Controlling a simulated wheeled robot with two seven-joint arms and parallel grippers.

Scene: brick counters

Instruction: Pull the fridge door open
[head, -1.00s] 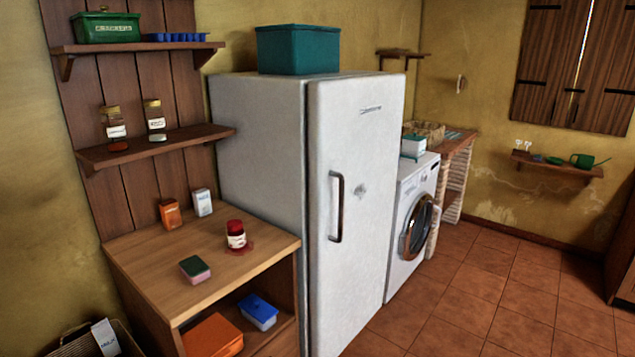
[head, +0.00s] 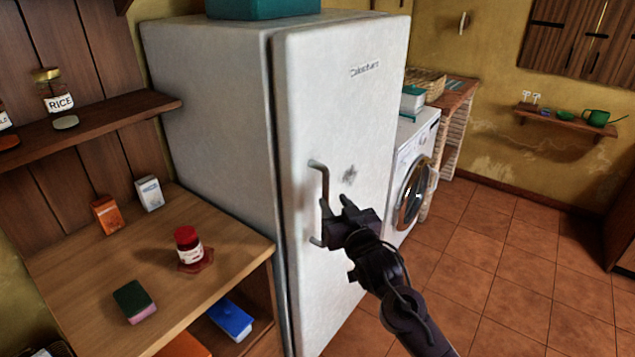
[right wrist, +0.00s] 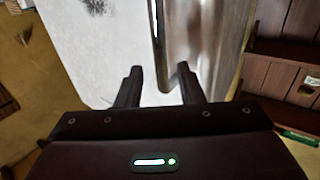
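The white fridge (head: 215,120) stands in the middle of the head view, and its door (head: 350,110) looks shut. A dark, upright bar handle (head: 325,184) is on the door's left side. My right gripper (head: 334,204) is at the lower half of the handle, with its two fingers apart. In the right wrist view the open fingers (right wrist: 160,78) point at the door (right wrist: 95,50), and the handle seems to lie ahead between them. I cannot tell whether they touch it. My left gripper is not in view.
A wooden counter (head: 90,260) stands left of the fridge, with a red-lidded jar (head: 188,246) and a sponge (head: 134,301) on it. A washing machine (head: 410,175) stands to the right. A teal bin (head: 260,8) is on the fridge. Tiled floor (head: 500,250) at right is clear.

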